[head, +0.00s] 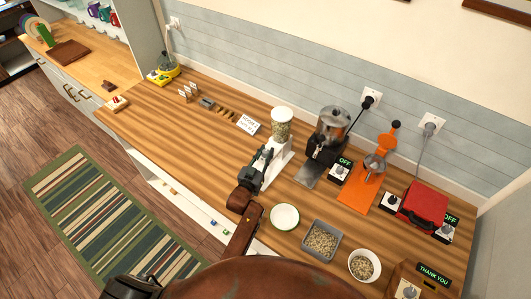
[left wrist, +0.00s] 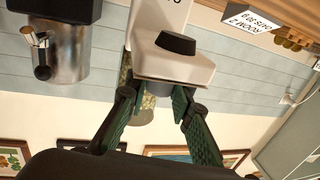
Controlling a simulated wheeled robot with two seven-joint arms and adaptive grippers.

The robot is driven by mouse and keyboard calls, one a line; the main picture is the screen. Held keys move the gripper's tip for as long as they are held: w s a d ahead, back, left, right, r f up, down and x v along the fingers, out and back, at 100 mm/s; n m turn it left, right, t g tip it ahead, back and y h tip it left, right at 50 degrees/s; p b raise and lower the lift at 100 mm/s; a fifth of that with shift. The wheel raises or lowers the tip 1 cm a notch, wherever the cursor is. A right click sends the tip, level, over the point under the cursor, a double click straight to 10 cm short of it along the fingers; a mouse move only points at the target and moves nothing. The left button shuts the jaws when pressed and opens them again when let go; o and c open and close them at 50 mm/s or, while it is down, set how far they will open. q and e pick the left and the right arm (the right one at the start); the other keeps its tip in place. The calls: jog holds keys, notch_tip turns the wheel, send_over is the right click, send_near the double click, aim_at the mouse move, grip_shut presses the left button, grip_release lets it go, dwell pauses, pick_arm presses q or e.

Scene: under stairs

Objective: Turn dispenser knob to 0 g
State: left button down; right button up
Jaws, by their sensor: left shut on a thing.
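The dispenser (head: 282,130) stands on the wooden counter, with a clear container of pale green-brown grains above a white body. It also shows upside down in the left wrist view, as a white housing (left wrist: 165,62) with a black part on it. My left gripper (head: 265,158) reaches the dispenser's front from the left. In the left wrist view its two dark green fingers (left wrist: 155,98) straddle the front just by the housing, closed on the knob there. The knob is mostly hidden by the fingers, so its setting cannot be read. My right gripper is not in view.
A white card (head: 248,124) reading room 2, oats 30 g stands left of the dispenser. An empty white bowl (head: 285,216), a grey tray of grains (head: 306,240) and a filled white bowl (head: 351,258) lie in front. A grinder (head: 333,125) and orange device (head: 357,195) stand right.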

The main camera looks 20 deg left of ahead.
pick_arm(q)
jog(key=c, duration=1.7)
grip_release()
jog(key=s, duration=0.4)
jog(key=s+a, duration=0.1)
jog(key=s, duration=0.6)
jog(key=shift+s+a, duration=0.3)
jog(key=shift+s, duration=0.1)
